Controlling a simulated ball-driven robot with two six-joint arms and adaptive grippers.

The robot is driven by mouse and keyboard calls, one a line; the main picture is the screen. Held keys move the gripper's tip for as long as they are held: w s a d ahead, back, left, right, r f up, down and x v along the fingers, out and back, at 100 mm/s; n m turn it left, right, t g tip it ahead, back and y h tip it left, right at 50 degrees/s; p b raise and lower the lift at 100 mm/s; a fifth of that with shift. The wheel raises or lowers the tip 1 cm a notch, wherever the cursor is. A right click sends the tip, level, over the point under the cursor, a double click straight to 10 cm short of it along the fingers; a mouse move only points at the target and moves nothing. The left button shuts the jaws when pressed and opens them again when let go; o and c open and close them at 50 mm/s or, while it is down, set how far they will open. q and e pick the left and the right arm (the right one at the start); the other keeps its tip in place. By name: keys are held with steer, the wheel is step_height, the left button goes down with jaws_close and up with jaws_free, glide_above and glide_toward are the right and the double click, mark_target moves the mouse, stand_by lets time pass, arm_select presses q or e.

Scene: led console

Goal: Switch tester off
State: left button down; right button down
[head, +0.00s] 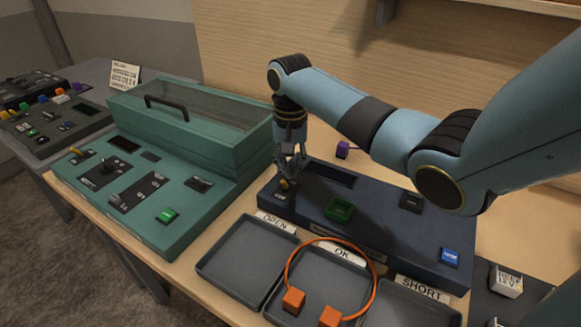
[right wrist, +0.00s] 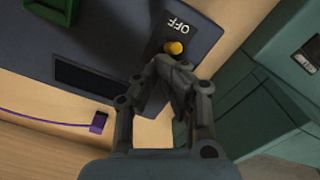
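The tester is a dark blue box (head: 400,232) on the wooden table, in the middle of the head view. A small yellow-tipped switch (head: 285,184) stands at its left end; the tip also shows in the right wrist view (right wrist: 174,47), beside a plate reading OFF (right wrist: 180,28). My right gripper (head: 289,176) points down over this switch. Its fingers are together, with their tips right at the yellow tip in the right wrist view (right wrist: 170,68). I cannot tell whether they touch it. My left gripper is not in view.
A green console (head: 130,205) with a clear-lidded case stands close on the left. Trays labelled OPEN (head: 240,262), OK and SHORT lie in front of the tester. An orange cable (head: 288,262) with two plugs lies over the OK tray. A purple plug (head: 342,149) lies behind.

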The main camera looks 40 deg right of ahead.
steer(key=shift+r, duration=0.1)
step_height(320, 180, up, 3)
steer(key=p, duration=0.3)
steer(key=shift+w+d, duration=0.15)
steer(key=shift+d+r, duration=0.15)
steer(key=shift+r, duration=0.85)
steer(key=shift+d+r, duration=0.1)
steer(key=shift+r, duration=0.9)
